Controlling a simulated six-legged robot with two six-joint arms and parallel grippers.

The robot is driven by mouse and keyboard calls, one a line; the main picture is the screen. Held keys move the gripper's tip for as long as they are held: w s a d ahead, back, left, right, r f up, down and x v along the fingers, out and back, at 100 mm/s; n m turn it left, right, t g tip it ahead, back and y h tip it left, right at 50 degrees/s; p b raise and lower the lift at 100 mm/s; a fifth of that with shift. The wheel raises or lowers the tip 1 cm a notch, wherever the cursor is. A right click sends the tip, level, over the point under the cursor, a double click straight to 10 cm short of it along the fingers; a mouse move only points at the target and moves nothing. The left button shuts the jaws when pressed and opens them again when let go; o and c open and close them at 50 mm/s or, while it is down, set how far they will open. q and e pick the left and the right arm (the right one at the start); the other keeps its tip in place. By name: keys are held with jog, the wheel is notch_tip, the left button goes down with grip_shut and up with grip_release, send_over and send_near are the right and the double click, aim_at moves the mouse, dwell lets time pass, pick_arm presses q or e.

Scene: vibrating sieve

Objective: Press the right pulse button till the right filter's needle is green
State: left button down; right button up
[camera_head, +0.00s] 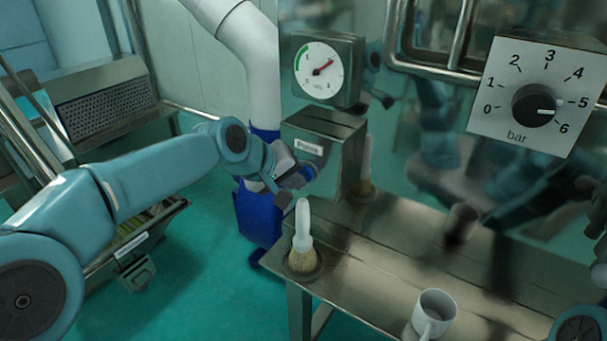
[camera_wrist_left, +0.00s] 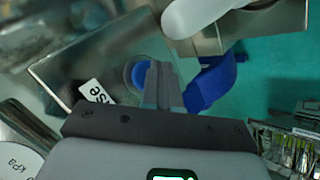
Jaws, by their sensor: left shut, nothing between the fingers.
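A round filter gauge (camera_head: 318,72) sits on a steel housing. Its green band is at the left and its red needle points to the upper right, outside the green. Below it is a steel button box (camera_head: 328,128) with a pulse label (camera_head: 308,147); the label also shows in the left wrist view (camera_wrist_left: 97,93). My left gripper (camera_head: 298,176) is shut and empty at the box's front. In the left wrist view its fingertips (camera_wrist_left: 158,68) overlap a round blue button (camera_wrist_left: 138,74) and partly hide it. I cannot tell whether they touch. My right gripper is out of view.
A steel table holds an upright brush (camera_head: 301,240) and a white mug (camera_head: 434,311). A pressure dial (camera_head: 535,105) marked in bar is at the right. A white pipe (camera_head: 250,60) with a blue sleeve stands behind my left arm.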

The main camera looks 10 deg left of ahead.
pick_arm(q)
jog(key=shift+w+d+p, duration=0.15)
jog(key=shift+w+p, duration=0.15)
jog(key=shift+w, duration=0.05)
dwell(0.3)
dwell(0.4)
jog(key=shift+s+a+b, duration=0.35)
jog(key=shift+s+b, duration=0.3)
jog(key=shift+s, duration=0.25)
jog(key=s+b, duration=0.1)
jog(key=s+a, duration=0.1)
jog(key=s, duration=0.1)
jog(key=s+b, duration=0.1)
jog(key=shift+s+a+b, duration=0.35)
dwell(0.4)
